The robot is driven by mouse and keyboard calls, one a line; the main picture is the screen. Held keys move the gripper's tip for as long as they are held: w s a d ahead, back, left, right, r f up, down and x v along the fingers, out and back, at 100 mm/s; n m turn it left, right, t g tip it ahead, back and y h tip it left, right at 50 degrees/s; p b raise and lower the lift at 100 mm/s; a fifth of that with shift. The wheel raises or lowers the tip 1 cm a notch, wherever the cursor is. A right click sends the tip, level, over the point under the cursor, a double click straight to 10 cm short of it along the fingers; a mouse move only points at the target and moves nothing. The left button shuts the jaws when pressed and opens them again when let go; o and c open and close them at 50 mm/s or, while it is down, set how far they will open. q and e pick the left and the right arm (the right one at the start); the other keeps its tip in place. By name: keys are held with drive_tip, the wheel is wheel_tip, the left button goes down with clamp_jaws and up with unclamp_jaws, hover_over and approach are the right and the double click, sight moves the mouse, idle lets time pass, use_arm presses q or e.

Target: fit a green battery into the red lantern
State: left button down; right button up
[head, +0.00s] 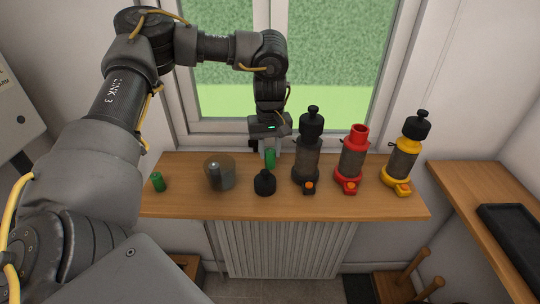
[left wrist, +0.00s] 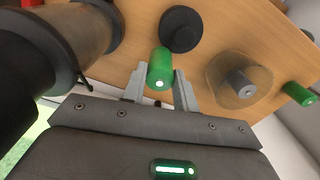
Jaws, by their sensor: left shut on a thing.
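My left gripper (head: 270,154) is shut on a green battery (head: 270,160), held upright above the bench behind the black cap. In the left wrist view the battery (left wrist: 160,66) sits between the two fingers (left wrist: 160,78). The red lantern (head: 352,160) stands upright to the right, its top open and without a cap, with an orange button on its foot. A loose black cap (head: 265,183) lies on the bench; it also shows in the left wrist view (left wrist: 180,29). A second green battery (head: 158,182) stands at the bench's left end. My right gripper is out of view.
A dark lantern (head: 307,160) stands between my gripper and the red one. A yellow lantern (head: 402,160) with a black cap stands at the right. A black tray (head: 510,232) lies on the right-hand shelf.

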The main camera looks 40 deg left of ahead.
sight(271, 159)
use_arm(q)
drive_tip(key=shift+w+a+f, duration=0.1)
drive_tip(key=shift+w+f, duration=0.15)
drive_tip(key=shift+w, duration=0.05)
drive_tip(key=shift+w+a+f, duration=0.1)
drive_tip(key=shift+f, duration=0.1)
wheel_tip(271, 159, down, 3)
drive_tip(key=shift+w+p, duration=0.1)
drive_tip(key=shift+p, duration=0.75)
drive_tip(key=shift+w+a+f, duration=0.1)
drive_tip(key=shift+f, duration=0.2)
